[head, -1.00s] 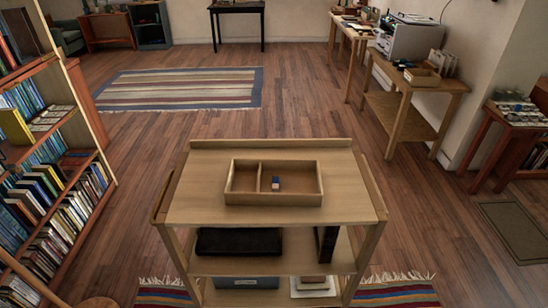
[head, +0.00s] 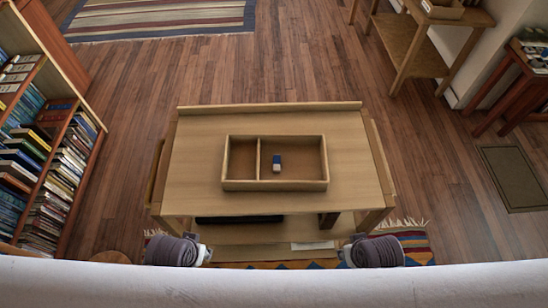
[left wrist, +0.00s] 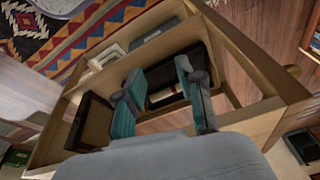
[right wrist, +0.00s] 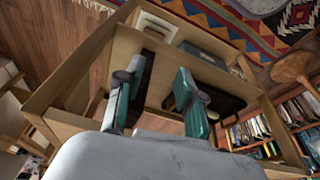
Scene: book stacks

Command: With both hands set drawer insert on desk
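The drawer insert (head: 275,185) is a shallow light-wood tray with a divider, lying flat on top of a wooden cart (head: 190,145). A small blue and white block (head: 277,163) lies in its larger right compartment. My left gripper (left wrist: 158,75) and right gripper (right wrist: 160,75) each show two separated teal fingers with nothing between them. Both wrist views look at the cart's shelves; the insert is not seen in them. In the head view, only dark rounded arm parts show at the cart's front, and the fingers are hidden. I cannot tell which table is the desk.
A bookshelf (head: 60,150) stands at the left. A light wooden table (head: 425,45) and a darker red-brown table (head: 520,85) stand at the right. Open wood floor lies beyond the cart, with a striped rug (head: 160,18) at the back left.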

